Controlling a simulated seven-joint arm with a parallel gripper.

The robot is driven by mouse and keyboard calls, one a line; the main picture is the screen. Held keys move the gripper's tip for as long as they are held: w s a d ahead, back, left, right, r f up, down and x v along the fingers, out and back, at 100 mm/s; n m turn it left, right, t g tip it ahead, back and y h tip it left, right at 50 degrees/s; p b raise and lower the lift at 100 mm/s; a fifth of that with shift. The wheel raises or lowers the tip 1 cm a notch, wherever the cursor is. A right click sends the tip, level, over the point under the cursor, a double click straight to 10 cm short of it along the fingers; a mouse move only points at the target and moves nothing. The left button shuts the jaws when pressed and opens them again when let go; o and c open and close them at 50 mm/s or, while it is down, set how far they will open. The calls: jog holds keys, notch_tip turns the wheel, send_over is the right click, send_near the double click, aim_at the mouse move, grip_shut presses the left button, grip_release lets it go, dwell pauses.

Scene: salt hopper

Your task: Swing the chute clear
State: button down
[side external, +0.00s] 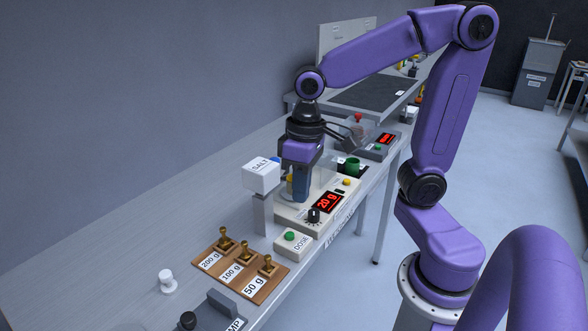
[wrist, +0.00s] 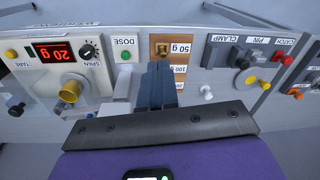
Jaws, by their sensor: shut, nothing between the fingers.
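The white hopper box marked SALT (side external: 261,174) stands on a grey post (side external: 262,214) beside the scale (side external: 293,214). My gripper (side external: 299,196) points down just right of the hopper, over the scale, and hides part of the pan. In the wrist view my gripper's fingers (wrist: 160,75) are together with nothing between them. A pale grey-white piece (wrist: 122,88) lies just left of the fingers there; I cannot tell whether it is the chute or the hopper. A yellow round piece (wrist: 70,91) shows over the scale. The chute is not clearly seen in the side view.
The scale's red display (side external: 327,202) reads 20 g. A DOSE box (side external: 299,247) with a green button sits in front. A wooden weight board (side external: 241,271) holds brass weights. A white knob-like piece (side external: 167,281) stands on the bench. The bench's left side is clear.

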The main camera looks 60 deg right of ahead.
jog(key=w+d+m+t, duration=0.2)
jog(key=w+d+m, duration=0.2)
jog(key=d+m, duration=1.05)
jog(key=w+d+m+t, duration=0.2)
jog(key=w+d+m, duration=0.35)
jog(key=m, duration=1.65)
jog(key=w+f, duration=0.6)
jog(key=f, duration=0.2)
jog(key=shift+w+a+f, duration=0.15)
jog(key=shift+a+f, duration=0.1)
jog(key=shift+f, duration=0.1)
jog(key=shift+n, duration=0.25)
jog(key=shift+w+n, duration=0.3)
